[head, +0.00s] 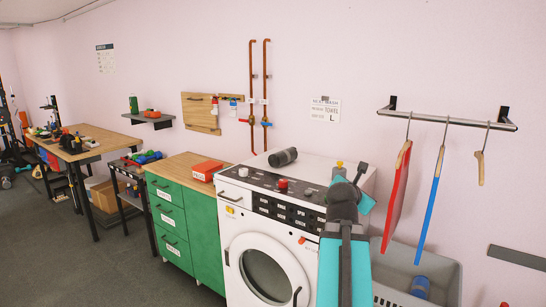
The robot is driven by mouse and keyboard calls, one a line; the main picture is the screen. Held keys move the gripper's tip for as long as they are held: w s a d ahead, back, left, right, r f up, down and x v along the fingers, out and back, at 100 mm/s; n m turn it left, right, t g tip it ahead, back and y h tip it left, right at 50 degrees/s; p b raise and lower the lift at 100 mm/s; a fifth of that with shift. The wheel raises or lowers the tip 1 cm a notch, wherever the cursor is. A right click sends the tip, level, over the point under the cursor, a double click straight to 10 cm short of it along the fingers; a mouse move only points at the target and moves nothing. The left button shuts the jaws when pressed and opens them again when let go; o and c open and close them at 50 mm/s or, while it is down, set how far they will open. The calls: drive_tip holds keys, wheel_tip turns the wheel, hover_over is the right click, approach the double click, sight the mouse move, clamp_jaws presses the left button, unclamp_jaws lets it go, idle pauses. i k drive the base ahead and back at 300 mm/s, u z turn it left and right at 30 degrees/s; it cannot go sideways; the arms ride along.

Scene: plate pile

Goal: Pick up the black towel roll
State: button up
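A black towel roll (283,157) lies on its side on top of the white washing machine, near its back edge by the wall. My gripper (351,172) is in front of the right part of the washing machine, to the right of the roll and apart from it. I see it from behind, and my own arm hides much of it, so I cannot tell how far its fingers are apart. I see nothing held in it.
The washing machine (235,252) has red and grey knobs on top. A green drawer cabinet (205,238) with a red box (206,171) stands left. A rail (452,119) with hangers and a grey basket (447,278) are right. Copper pipes (252,90) run up the wall.

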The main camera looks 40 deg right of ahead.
sight(282, 158)
drive_tip(key=z, duration=0.05)
drive_tip(key=i, duration=1.65)
